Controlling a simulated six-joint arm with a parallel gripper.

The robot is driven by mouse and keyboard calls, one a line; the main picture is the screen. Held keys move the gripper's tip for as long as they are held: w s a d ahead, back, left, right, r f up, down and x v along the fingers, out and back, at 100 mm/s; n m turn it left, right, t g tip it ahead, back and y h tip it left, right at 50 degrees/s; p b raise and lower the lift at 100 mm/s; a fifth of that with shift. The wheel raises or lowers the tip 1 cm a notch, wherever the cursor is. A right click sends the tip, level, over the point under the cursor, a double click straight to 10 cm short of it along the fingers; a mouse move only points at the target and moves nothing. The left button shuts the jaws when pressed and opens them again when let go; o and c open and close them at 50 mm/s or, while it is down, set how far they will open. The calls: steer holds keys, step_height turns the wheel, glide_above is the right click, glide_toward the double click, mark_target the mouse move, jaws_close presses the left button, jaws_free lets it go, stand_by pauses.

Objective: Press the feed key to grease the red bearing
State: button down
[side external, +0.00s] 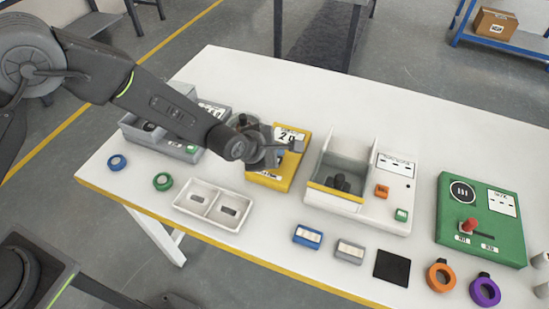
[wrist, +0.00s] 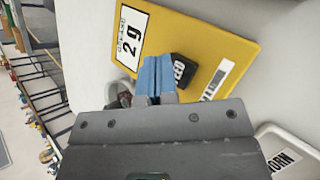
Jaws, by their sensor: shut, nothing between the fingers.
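The yellow grease station (side external: 289,166) stands at the back middle of the white table, with a "2 g" label; it also fills the upper part of the wrist view (wrist: 225,50). Its black key (wrist: 182,70) with partly hidden white lettering is right beside my blue fingertips. My gripper (wrist: 157,68) is shut and empty over the plate; I cannot tell whether it touches the key. A grey round part with dark red (wrist: 122,93) shows left of the fingers, mostly hidden, possibly the red bearing. In the side view my wrist covers the key and bearing.
Blue (side external: 117,162) and green (side external: 162,181) rings lie at left. Orange (side external: 441,276) and purple rings lie front right.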

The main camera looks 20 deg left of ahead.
steer(key=shift+f, duration=0.3)
steer(key=shift+f, duration=0.65)
stand_by(0.9)
steer(key=shift+r, duration=1.05)
steer(key=shift+r, duration=2.5)
stand_by(0.4)
step_height(320, 180, up, 4)
steer(key=shift+f, duration=0.1)
